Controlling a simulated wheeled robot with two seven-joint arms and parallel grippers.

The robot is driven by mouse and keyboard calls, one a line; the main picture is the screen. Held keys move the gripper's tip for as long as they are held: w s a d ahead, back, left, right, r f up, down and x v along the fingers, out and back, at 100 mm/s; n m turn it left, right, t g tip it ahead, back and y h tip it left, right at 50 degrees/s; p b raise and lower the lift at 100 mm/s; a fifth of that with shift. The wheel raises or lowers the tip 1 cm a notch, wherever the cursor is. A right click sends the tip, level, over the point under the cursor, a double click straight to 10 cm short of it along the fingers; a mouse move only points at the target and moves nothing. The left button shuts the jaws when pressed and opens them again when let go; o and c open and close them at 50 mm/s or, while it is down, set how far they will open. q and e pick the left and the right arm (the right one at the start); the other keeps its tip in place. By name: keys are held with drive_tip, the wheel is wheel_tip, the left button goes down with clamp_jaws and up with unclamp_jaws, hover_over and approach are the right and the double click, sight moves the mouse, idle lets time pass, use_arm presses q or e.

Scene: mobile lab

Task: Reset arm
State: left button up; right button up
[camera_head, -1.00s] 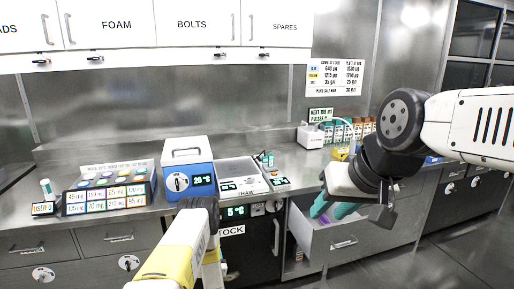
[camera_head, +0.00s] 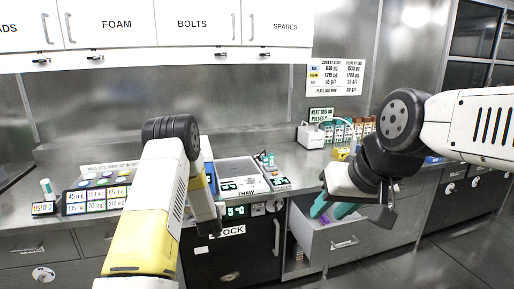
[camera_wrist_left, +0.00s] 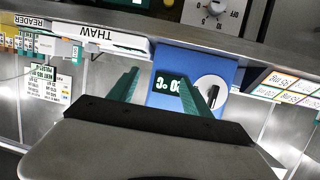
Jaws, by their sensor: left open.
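My left arm rises in the head view, its dark joint in front of the blue box; its fingers are not clear there. In the left wrist view my left gripper (camera_wrist_left: 163,90) shows two teal fingers spread apart with nothing between them. Beyond them is the blue box (camera_wrist_left: 232,66) with a green display and a round dial. My right gripper (camera_head: 332,211) hangs at the right in the head view, over the open drawer (camera_head: 345,243). Its two teal fingers look apart, and I see nothing held.
The steel counter (camera_head: 110,229) carries a labelled rack (camera_head: 97,200) at left and the THAW tray (camera_head: 238,170) in the middle. A black STOCK unit (camera_head: 236,262) is below. White cabinets (camera_head: 190,22) hang above. Floor at lower right is clear.

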use_arm(q)
drive_tip(key=s+d+r+g+h, duration=0.1)
drive_tip(key=s+r, duration=0.4)
drive_tip(key=r, duration=0.3)
drive_tip(key=s+d+r+m+g+h, duration=0.15)
drive_tip(key=s+r, duration=0.25)
drive_tip(key=r, duration=0.4)
drive_tip(key=s+d+r+n+g+h, duration=0.1)
drive_tip(key=s+d+r+h, duration=0.1)
drive_tip(key=s+r, duration=0.45)
drive_tip(key=s+r+m+g, duration=0.1)
drive_tip(key=s+r+g, duration=0.1)
drive_tip(key=s, duration=1.3)
drive_tip(key=s+r+m+g, duration=0.1)
drive_tip(key=s+r, duration=0.3)
drive_tip(key=s, duration=1.1)
drive_tip(key=shift+s+d+g, duration=0.2)
drive_tip(key=shift+s+g, duration=0.05)
drive_tip(key=shift+g, duration=0.6)
drive_tip(key=shift+w, duration=0.1)
